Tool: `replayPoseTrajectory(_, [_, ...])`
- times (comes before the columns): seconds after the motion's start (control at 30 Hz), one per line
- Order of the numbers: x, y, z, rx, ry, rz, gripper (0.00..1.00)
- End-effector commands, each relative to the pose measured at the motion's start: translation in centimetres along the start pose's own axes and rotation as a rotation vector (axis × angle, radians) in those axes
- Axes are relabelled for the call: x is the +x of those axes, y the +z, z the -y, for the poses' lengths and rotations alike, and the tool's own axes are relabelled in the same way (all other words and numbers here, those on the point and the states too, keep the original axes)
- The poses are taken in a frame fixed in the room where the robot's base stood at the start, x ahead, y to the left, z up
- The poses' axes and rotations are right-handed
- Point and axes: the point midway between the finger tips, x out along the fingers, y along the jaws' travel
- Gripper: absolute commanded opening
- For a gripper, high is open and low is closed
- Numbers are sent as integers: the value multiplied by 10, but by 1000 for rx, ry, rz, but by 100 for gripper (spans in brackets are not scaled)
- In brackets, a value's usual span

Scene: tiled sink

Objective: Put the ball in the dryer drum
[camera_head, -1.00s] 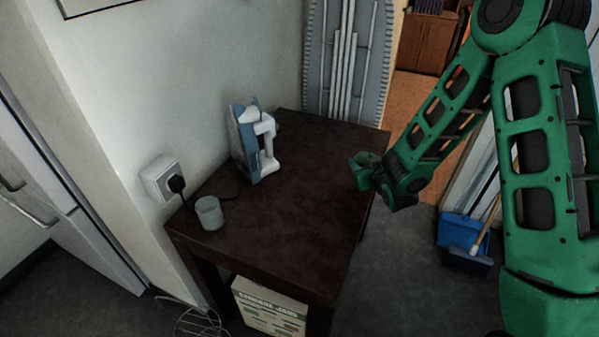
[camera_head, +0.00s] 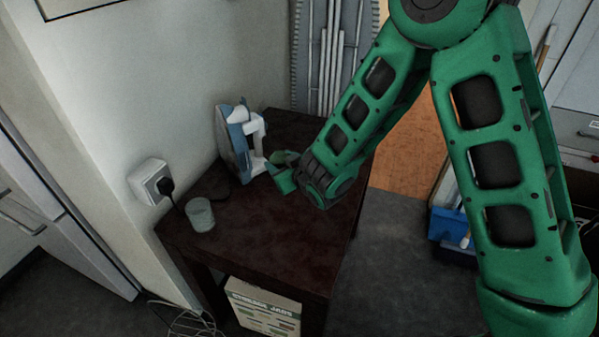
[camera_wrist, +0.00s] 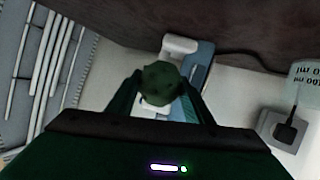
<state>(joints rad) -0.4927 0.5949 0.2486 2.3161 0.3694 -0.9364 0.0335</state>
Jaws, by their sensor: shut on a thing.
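My gripper (camera_head: 282,170) is above the dark table, close to the iron, at the end of my green arm. In the wrist view my gripper (camera_wrist: 160,84) is shut on a dark green ball (camera_wrist: 160,82), held between its two fingers. In the head view the ball is small and hard to tell from the green fingers. No dryer drum can be made out in these frames.
A blue and white iron (camera_head: 238,140) stands upright on the dark table (camera_head: 265,235), with a cup (camera_head: 200,214) near its left edge. A wall socket with a plug (camera_head: 151,182) is at left. A blue bin (camera_head: 447,224) is on the floor at right. The table's front is clear.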

Motion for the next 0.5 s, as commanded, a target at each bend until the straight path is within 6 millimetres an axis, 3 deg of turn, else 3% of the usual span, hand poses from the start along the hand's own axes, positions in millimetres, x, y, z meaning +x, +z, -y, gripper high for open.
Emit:
replayPoseTrajectory(0.2, [17,27,-38,4,7,0,24])
replayPoseTrajectory(0.5, [33,50,-68,2,4,-2,24])
